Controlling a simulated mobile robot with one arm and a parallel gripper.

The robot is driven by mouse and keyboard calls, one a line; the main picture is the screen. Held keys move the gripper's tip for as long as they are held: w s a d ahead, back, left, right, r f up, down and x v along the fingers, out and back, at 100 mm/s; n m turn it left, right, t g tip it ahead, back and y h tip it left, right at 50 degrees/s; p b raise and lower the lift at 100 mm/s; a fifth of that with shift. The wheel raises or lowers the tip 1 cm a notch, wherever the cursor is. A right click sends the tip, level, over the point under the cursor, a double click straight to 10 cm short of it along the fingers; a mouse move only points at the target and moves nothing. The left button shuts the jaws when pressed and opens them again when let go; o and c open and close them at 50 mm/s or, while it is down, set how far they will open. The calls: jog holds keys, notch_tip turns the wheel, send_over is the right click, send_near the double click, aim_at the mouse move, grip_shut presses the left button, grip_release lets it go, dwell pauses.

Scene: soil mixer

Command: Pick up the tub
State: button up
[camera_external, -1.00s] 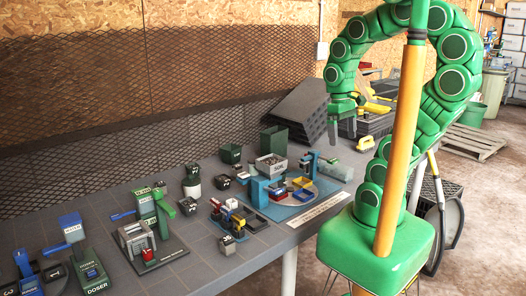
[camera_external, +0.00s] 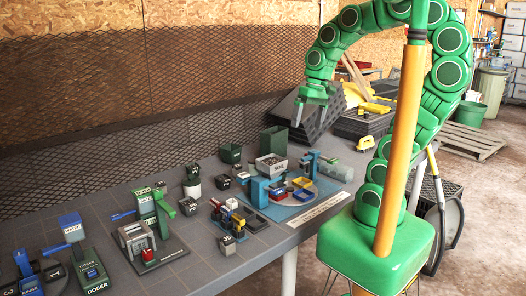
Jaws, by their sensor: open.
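My gripper (camera_external: 311,115) is open and empty, with its fingers pointing down. It is high in the picture in front of the dark stacked panels, above and behind the table's objects, touching none of them. A light grey tub (camera_external: 271,171) with dark contents and lettering on its front stands near the blue station. Several small dark tubs with labelled tops also stand on the table, one (camera_external: 192,171) on a white cylinder, another (camera_external: 227,244) near the front edge. I cannot tell which one the task means.
Doser devices (camera_external: 90,270) fill the left. Mesh lines the back wall.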

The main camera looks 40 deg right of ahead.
jog(key=w+a+r+m+t+y, duration=0.3)
jog(key=w+a+m, duration=0.2)
jog(key=w+a, duration=0.45)
jog(key=w+a+r+m+t+y, duration=0.2)
jog(key=w+a+r+m+y, duration=0.15)
jog(key=w+a, duration=0.6)
jog(key=m+t+h, duration=0.4)
jog(key=m+t, duration=0.3)
jog(key=m, duration=1.5)
send_over(195, 181)
jog(key=s, duration=0.2)
notch_tip(195, 181, down, 7)
jog(key=shift+n, duration=0.25)
jog(key=f, duration=3)
jog(key=shift+s+d+f, duration=0.15)
jog(key=shift+d+f, duration=0.2)
jog(key=shift+d, duration=0.05)
jog(key=shift+x, duration=2.5)
